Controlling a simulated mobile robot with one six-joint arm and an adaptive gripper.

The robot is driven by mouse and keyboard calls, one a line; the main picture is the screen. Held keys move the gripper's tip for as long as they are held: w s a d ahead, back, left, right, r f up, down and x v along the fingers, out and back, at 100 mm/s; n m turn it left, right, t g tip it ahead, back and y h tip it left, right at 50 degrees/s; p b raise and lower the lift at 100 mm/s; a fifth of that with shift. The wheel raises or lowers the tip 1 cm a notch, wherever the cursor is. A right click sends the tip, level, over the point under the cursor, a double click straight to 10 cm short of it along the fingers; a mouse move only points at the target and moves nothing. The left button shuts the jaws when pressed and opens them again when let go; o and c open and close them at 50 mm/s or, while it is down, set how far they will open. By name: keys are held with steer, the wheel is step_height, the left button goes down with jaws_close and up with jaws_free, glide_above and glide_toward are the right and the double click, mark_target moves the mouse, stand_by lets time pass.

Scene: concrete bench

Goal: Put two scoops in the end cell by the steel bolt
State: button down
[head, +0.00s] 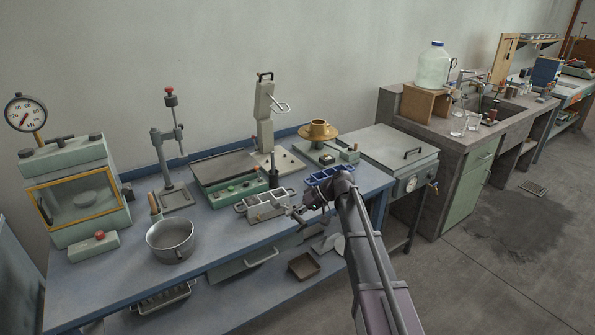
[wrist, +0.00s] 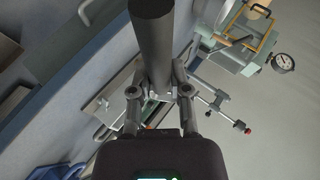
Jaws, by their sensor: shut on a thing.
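My gripper (head: 316,196) is over the front right of the blue bench. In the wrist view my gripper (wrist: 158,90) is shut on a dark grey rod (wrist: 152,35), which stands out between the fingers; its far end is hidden. A grey steel mould (head: 252,210) with several cells lies left of my gripper, partly behind it. A blue mould (head: 317,178) with open cells lies just behind my gripper. The steel bolt is too small to make out. A grey metal pan (head: 172,243) stands at the front left; its contents are unclear.
A drill-like stand (head: 165,160), a green-edged scale (head: 240,190) and a brass flow table (head: 318,132) stand behind. A yellow-framed cabinet (head: 75,195) is at the left. The bench front between pan and steel mould is clear.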

steer(key=shift+s, duration=0.25)
stand_by(0.3)
steer(key=shift+d, duration=0.45)
steer(key=shift+w+d, duration=0.2)
steer(key=shift+d, duration=0.5)
steer(key=shift+w+a, duration=0.1)
